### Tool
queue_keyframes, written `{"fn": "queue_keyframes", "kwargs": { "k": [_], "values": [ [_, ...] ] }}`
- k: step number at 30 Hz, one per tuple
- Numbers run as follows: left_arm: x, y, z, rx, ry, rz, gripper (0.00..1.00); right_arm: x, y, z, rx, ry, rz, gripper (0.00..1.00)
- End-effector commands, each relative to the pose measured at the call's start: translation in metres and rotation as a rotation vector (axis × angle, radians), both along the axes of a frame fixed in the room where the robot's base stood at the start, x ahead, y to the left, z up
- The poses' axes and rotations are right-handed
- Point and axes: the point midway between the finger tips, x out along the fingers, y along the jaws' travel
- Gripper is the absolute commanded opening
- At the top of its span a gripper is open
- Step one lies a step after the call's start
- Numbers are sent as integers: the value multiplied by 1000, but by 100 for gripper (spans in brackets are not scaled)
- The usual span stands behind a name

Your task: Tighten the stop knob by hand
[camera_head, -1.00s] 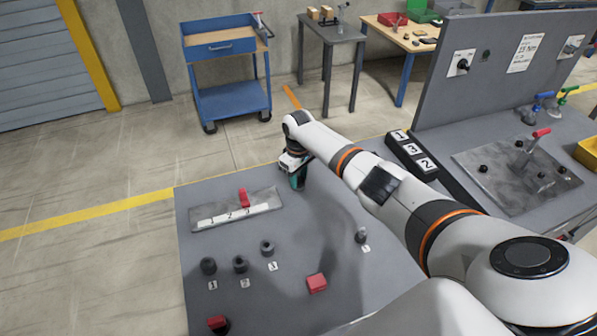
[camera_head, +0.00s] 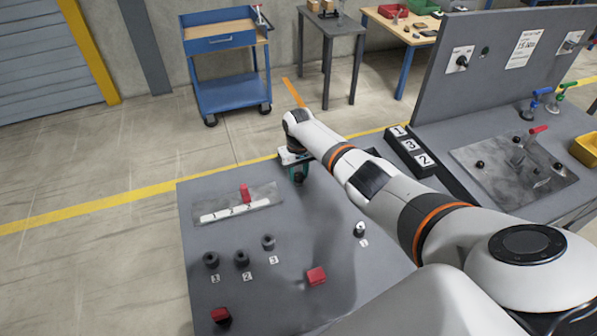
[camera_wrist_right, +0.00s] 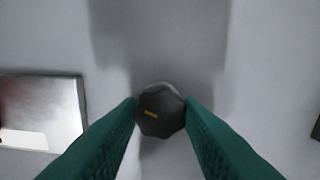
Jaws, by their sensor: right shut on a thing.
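The stop knob (camera_wrist_right: 161,110) is a dark, faceted knob with a small yellow mark on top, seen from above in the right wrist view. My right gripper (camera_wrist_right: 160,106) is shut on it, with one teal finger on each side. In the head view my right gripper (camera_head: 298,174) reaches down at the far edge of the grey table (camera_head: 300,220). The knob is hidden there behind the gripper and wrist. My left gripper is in neither view.
A metal plate with a numbered strip and red piece (camera_head: 245,193) lies left of the gripper. A numbered black block (camera_head: 409,151) and fixture plate (camera_head: 490,180) are right.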

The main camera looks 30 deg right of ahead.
Motion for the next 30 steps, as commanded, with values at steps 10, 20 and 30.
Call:
{"fn": "queue_keyframes", "kwargs": {
  "k": [10, 20, 30],
  "values": [
    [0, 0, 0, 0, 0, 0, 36, 3, -1, 3, -1, -8, 2, 49],
    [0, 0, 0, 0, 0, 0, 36, 1, 0, 2, -1, -4, 2, 55],
    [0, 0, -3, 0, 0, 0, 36, 2, -1, 48, -2, -10, 4, 55]
  ]
}}
